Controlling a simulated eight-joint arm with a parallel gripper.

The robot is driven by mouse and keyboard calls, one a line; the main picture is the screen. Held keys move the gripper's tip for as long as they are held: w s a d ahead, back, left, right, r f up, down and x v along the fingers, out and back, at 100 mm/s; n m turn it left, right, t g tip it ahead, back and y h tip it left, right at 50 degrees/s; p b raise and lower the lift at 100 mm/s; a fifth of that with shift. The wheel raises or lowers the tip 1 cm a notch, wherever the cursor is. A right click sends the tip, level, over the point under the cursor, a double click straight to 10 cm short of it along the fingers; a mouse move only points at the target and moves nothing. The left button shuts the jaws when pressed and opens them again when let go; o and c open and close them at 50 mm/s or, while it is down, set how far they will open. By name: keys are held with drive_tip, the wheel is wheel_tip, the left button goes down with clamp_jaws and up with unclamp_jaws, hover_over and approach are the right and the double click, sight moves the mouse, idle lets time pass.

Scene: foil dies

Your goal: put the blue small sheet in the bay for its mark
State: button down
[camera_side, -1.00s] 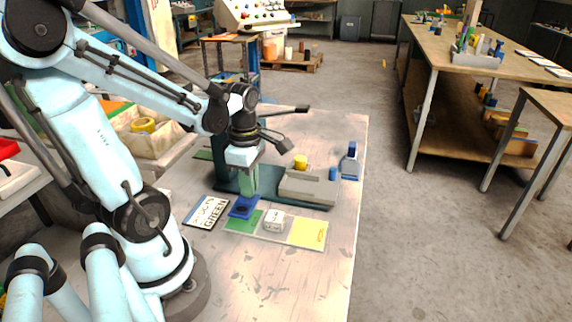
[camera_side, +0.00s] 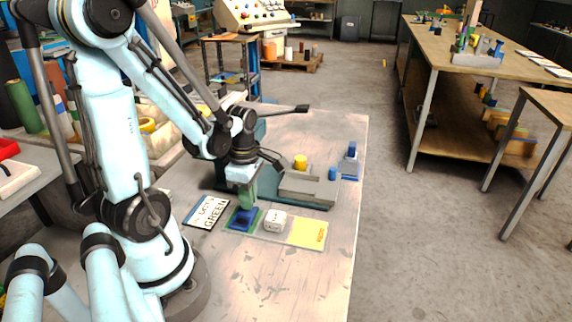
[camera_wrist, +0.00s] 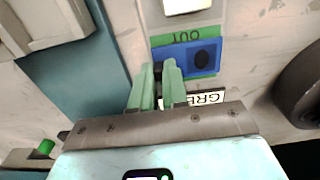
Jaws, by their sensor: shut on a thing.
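The blue small sheet (camera_side: 241,222) has a dark round mark and is over the green bay (camera_side: 231,227) at the left end of the pale strip. My gripper (camera_side: 245,207), also in the wrist view (camera_wrist: 165,68), points down and is shut on the sheet's edge. I cannot tell whether the sheet touches the bay. The yellow bay (camera_side: 309,234) is empty at the strip's right end.
A white block (camera_side: 275,221) stands between the bays. A card (camera_side: 208,212) reading GREEN lies left of the strip. Behind is a grey block (camera_side: 308,188) with yellow and blue knobs on a dark green base. The table's front is clear.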

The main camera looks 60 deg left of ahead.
drive_tip(key=shift+f, duration=0.15)
drive_tip(key=c, duration=1.1)
unclamp_jaws()
drive_tip(key=shift+c, duration=0.2)
drive_tip(key=shift+r, duration=6)
drive_tip(key=w+d+m+t, duration=0.3)
drive_tip(key=d+m, duration=0.3)
drive_tip(key=m, duration=0.7)
drive_tip(key=w+d+m+t, duration=0.4)
drive_tip(key=d+m, duration=0.2)
drive_tip(key=m, duration=0.8)
drive_tip(key=shift+d+r, duration=0.3)
drive_tip(key=shift+d, duration=0.05)
